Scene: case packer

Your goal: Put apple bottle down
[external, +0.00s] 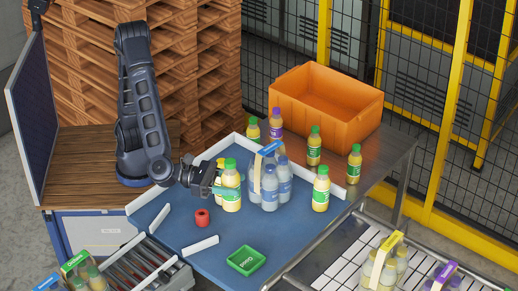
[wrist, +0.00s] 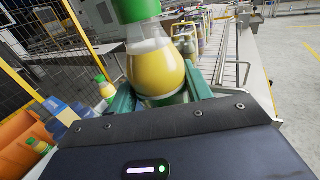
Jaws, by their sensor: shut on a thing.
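The bottle in my gripper has a green cap and pale yellow contents; I take it to be the apple bottle (wrist: 160,68). In the external view it (external: 231,190) is upright at the left of the blue worktop (external: 180,237). My gripper (wrist: 158,97) is shut on its lower body, one green finger on each side. In the external view my gripper (external: 222,187) reaches it from the left. Whether its base touches the worktop I cannot tell. Another yellowish bottle stands close behind it, partly hidden.
A strapped pack of clear bluish bottles (external: 270,190) stands just right of the held bottle. Several green-capped bottles, one (external: 321,188), stand further right. An orange crate (external: 345,110) is behind.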

